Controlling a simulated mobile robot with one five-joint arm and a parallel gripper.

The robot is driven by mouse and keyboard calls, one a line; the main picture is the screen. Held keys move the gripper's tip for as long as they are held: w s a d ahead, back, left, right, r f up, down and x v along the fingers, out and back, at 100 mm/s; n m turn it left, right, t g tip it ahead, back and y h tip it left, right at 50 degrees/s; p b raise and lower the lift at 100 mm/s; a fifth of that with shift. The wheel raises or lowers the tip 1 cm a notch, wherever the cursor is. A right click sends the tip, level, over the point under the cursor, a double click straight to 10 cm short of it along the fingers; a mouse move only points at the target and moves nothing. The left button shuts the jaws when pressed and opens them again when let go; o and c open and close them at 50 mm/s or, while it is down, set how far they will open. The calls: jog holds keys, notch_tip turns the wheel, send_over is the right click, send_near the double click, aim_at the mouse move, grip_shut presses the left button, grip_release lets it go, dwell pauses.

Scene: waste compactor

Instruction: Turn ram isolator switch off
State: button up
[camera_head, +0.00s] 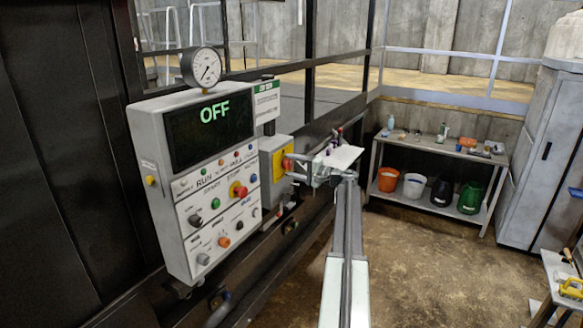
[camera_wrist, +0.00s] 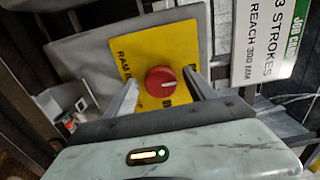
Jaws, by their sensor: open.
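The ram isolator switch is a red round knob (camera_wrist: 158,82) on a yellow plate (camera_wrist: 140,48) fixed to a grey box. A short pale mark shows on the knob's face. In the head view the yellow plate (camera_head: 277,150) is right of the control panel, with the knob partly hidden by my gripper. My gripper (camera_wrist: 161,79) is open, facing the plate, with one finger on each side of the knob. Whether the fingers touch the knob cannot be told. Part of the plate's lettering is hidden by my gripper.
A grey control panel (camera_head: 181,230) with buttons, a gauge (camera_head: 202,68) and a screen reading OFF (camera_head: 212,125) stands left of the switch. A white and green sign (camera_wrist: 268,45) hangs close to its right. A shelf bench (camera_head: 396,208) with buckets and a cabinet (camera_head: 541,150) stand farther back.

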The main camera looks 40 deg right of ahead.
jog(key=v, duration=0.7)
jog(key=shift+s, duration=0.2)
